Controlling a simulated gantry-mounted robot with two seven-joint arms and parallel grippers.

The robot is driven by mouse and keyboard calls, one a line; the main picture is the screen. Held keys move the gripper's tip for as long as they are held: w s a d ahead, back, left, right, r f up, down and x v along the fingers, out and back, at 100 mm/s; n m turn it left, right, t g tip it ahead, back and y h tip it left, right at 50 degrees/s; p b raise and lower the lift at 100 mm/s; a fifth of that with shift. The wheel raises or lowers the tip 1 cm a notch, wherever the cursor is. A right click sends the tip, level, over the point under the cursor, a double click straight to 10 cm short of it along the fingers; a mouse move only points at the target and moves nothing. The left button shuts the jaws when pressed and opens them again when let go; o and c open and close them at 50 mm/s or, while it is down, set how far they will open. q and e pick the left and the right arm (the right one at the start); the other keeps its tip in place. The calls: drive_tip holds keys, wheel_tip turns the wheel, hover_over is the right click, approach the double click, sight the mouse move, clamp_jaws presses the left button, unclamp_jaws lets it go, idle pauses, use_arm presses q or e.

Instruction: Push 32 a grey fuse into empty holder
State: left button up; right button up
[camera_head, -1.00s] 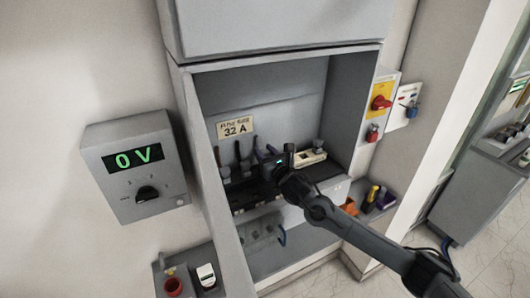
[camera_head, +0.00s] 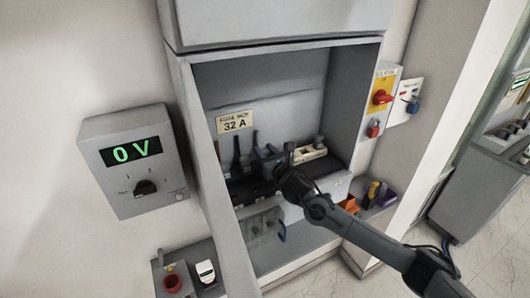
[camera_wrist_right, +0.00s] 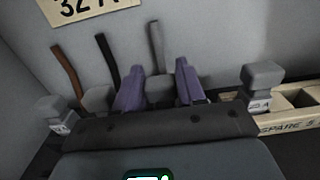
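In the right wrist view a grey fuse (camera_wrist_right: 159,90) stands in front of the grey cable, between the two purple fingertips of my right gripper (camera_wrist_right: 159,84). The fingers flank it closely; I cannot tell whether both press on it. Its lower part and seat are hidden behind my gripper body. In the head view my right gripper (camera_head: 268,160) reaches into the cabinet over the dark holder row (camera_head: 240,190). My left gripper is not in view.
A beige spare-fuse rack (camera_wrist_right: 290,118) with a grey fuse (camera_wrist_right: 263,78) and open slots is right of my gripper. The cabinet (camera_head: 338,105) has side walls close by. A shelf with orange and purple items (camera_head: 376,194) is lower right. The meter (camera_head: 131,152) reads 0 V.

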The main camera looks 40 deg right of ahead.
drive_tip(key=o, duration=0.5)
drive_tip(key=shift+s, duration=0.1)
